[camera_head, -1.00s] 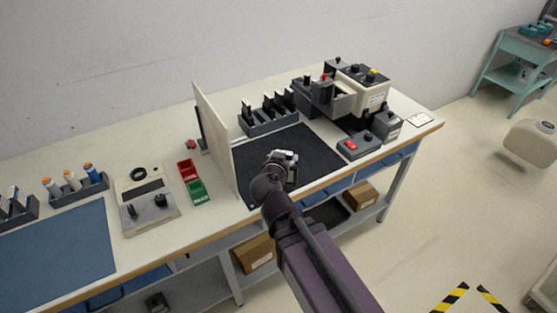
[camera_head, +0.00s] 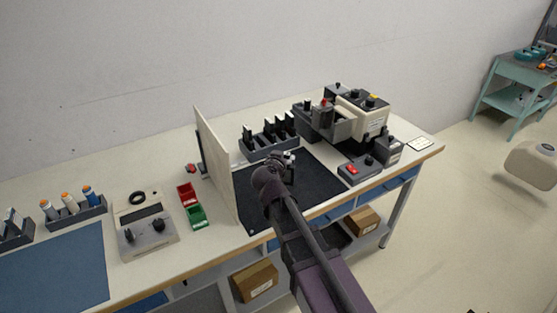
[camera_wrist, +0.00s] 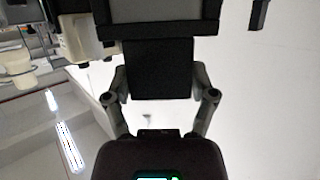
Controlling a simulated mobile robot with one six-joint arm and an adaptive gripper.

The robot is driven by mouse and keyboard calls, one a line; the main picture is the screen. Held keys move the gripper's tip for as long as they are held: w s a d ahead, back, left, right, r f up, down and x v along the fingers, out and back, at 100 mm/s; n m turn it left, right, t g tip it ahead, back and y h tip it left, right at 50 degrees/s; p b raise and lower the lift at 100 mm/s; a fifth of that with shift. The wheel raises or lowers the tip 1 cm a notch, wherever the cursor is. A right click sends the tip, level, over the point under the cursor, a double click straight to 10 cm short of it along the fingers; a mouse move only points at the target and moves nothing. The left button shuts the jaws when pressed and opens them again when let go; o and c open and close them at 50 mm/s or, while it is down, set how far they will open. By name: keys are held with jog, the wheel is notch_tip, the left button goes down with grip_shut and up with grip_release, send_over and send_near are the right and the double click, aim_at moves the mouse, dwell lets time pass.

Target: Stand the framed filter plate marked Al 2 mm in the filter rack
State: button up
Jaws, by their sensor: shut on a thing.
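In the wrist view my gripper (camera_wrist: 158,85) is shut on the black grip of a framed plate (camera_wrist: 157,12), which has a grey face and a dark frame. No marking on it can be read, and its far part is cut off by the picture edge. In the head view my gripper (camera_head: 289,158) is over the back part of the black mat, in front of the filter rack (camera_head: 256,155); the plate is mostly hidden there. The dark rack holds several upright plates with black grips, with a wider space between the leftmost one and the others.
A tall pale panel (camera_head: 215,165) stands left of the black mat (camera_head: 315,185). Dark and cream apparatus (camera_head: 362,118) and a box with a red switch (camera_head: 358,170) are at the right. Red (camera_head: 187,193) and green (camera_head: 196,215) bins lie left of the panel.

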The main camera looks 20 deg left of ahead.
jog(key=shift+w+a+f, duration=0.1)
jog(key=shift+w+a, duration=0.15)
jog(key=shift+w, duration=0.35)
jog(key=shift+w+a, duration=0.25)
jog(key=shift+w, duration=0.3)
jog(key=shift+w+a+f+b, duration=0.1)
jog(key=shift+w+f+b, duration=0.1)
jog(key=shift+f+b, duration=0.45)
jog(key=shift+w+a+f+b, duration=0.1)
jog(key=shift+w+f+b, duration=0.15)
jog(key=shift+f+b, duration=0.35)
jog(key=shift+w+f+b, duration=0.2)
jog(key=shift+f+b, duration=0.4)
jog(key=shift+b, duration=0.05)
jog(key=shift+f, duration=0.1)
jog(key=o, duration=1.2)
jog(key=shift+o, duration=0.2)
